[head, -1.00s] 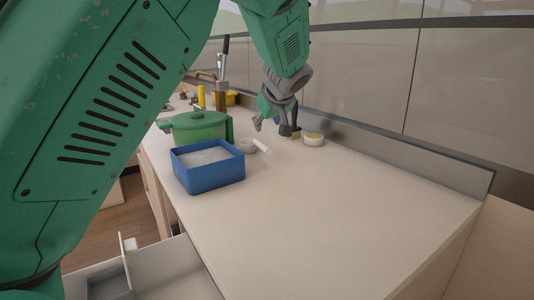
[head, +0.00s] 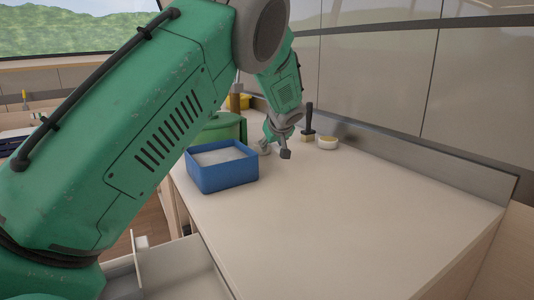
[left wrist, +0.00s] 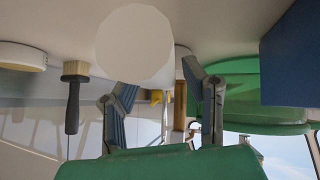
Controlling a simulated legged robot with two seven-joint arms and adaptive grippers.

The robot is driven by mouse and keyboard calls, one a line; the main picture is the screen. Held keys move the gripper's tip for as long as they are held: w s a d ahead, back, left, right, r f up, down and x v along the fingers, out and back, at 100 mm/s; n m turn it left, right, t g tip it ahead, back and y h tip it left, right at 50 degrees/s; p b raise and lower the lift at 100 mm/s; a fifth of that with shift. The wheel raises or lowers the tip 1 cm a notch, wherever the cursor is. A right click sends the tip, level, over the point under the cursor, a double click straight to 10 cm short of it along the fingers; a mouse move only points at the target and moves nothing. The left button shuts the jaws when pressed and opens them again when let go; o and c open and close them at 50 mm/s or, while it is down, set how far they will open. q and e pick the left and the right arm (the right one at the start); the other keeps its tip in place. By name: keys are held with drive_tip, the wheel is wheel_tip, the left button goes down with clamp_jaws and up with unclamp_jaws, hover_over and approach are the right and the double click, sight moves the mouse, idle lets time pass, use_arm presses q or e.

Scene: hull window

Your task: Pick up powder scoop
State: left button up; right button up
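The powder scoop seems to be the pale piece with a white rod-like handle on the counter. In the head view only a small pale part (head: 263,148) shows beside my left gripper (head: 275,146), which hides the rest. In the left wrist view, a large white round end (left wrist: 135,44), probably the scoop's handle end-on, lies just ahead of the fingers. My left gripper (left wrist: 163,98) is open, its two fingers apart. I cannot tell whether either finger touches the white piece. My right gripper is not in view.
A blue box (head: 223,176) of white powder stands left of the gripper, with a green pot (head: 222,127) behind it. A black-handled brush (head: 308,128) and a small white dish (head: 327,142) stand to the right by the backsplash. The counter's front (head: 330,220) is clear.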

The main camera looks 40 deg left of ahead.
use_arm(q)
drive_tip(key=shift+a+f, duration=0.35)
drive_tip(key=shift+a, duration=0.25)
drive_tip(key=shift+a+f, duration=0.15)
drive_tip(key=shift+a, duration=0.35)
drive_tip(key=c, duration=0.4)
drive_tip(key=shift+d, duration=0.35)
clamp_jaws()
drive_tip(key=shift+d+r, duration=0.45)
drive_tip(key=shift+d, duration=0.2)
drive_tip(key=shift+a+r, duration=0.3)
drive_tip(key=shift+r, duration=0.05)
drive_tip(key=r, duration=0.2)
drive_tip(key=a+r+p, duration=0.1)
drive_tip(key=r, duration=0.1)
drive_tip(key=shift+a+r+p, duration=0.1)
drive_tip(key=shift+r+p, duration=0.15)
drive_tip(key=shift+p, duration=0.05)
drive_tip(key=r, duration=0.2)
drive_tip(key=d+r, duration=0.1)
drive_tip(key=r, duration=0.1)
drive_tip(key=shift+d+p, duration=0.1)
drive_tip(key=shift+p, duration=0.25)
drive_tip(key=shift+d+r, duration=0.15)
drive_tip(key=shift+r, duration=0.2)
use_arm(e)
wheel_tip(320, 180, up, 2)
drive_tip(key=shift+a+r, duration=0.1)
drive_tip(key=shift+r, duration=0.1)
